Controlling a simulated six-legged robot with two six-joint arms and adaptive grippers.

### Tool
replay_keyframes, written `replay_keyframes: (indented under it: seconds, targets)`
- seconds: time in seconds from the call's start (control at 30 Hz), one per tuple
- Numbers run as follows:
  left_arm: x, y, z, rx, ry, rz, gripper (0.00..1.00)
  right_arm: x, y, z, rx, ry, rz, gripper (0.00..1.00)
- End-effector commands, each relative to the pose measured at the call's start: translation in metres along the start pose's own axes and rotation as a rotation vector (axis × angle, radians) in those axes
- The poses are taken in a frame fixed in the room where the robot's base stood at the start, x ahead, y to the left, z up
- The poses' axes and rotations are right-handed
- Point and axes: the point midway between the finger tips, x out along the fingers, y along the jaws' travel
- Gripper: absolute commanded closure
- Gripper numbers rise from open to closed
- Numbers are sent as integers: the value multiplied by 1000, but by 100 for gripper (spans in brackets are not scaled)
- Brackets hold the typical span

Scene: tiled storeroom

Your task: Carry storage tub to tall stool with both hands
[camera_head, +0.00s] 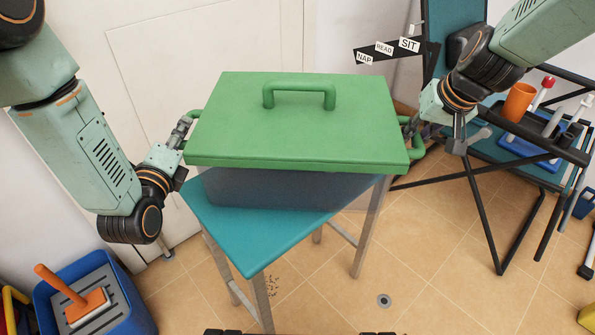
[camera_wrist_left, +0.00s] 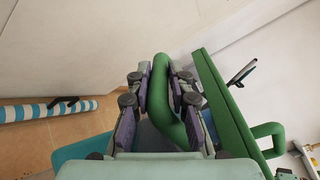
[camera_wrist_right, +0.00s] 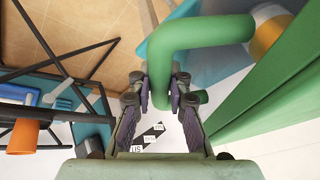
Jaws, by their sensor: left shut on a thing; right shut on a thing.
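The storage tub (camera_head: 270,188) has a green lid with a top handle and a dark see-through body. It is over the teal seat of the tall stool (camera_head: 238,235), level and turned a little against the seat. I cannot tell if its base touches the seat. My left gripper (camera_head: 184,134) is shut on the tub's left green side handle, which runs between the fingers in the left wrist view (camera_wrist_left: 161,90). My right gripper (camera_head: 408,128) is shut on the right side handle, also seen in the right wrist view (camera_wrist_right: 160,88). The lid hides the seat's far part.
A folding chair or rack (camera_head: 480,170) with an orange cup (camera_head: 519,102) and tools stands at the right. A blue crate (camera_head: 125,290) with an orange-handled tool is at the lower left. A door (camera_head: 190,45) is behind. Tiled floor with a drain (camera_head: 384,300) is clear in front.

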Motion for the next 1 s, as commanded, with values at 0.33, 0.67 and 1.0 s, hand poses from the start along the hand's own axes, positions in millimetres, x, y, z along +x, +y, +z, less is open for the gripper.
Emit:
replay_keyframes:
  seconds: [0.33, 0.67, 1.0]
  targets:
    - [0, 1, -4, 2, 7, -6, 63, 3, 0, 2, 0, -2, -1, 66]
    - [0, 3, -3, 1, 4, -3, 57, 4, 1, 2, 0, -1, 0, 60]
    - [-42, 4, -3, -3, 4, 3, 57, 4, 1, 2, 0, 0, 0, 60]
